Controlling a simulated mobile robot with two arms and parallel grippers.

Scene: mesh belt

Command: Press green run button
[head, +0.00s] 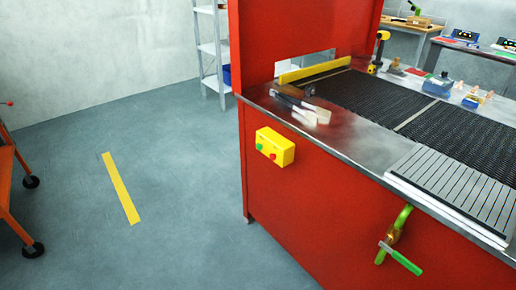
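A yellow control box (276,146) is mounted on the red side panel of the machine, just below its metal ledge. Its front carries a small green button (259,146) on the left and a red button (272,156) to the right and slightly lower. Nothing covers either button. Neither of my grippers shows in the head view.
The red machine (280,200) holds a dark mesh belt (370,98). Brown and pale items (302,106) lie on its metal ledge above the box. A green-handled valve (396,240) sticks out lower right. Floor (180,160) left of the machine is open, with an orange-framed cart (14,195) at far left.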

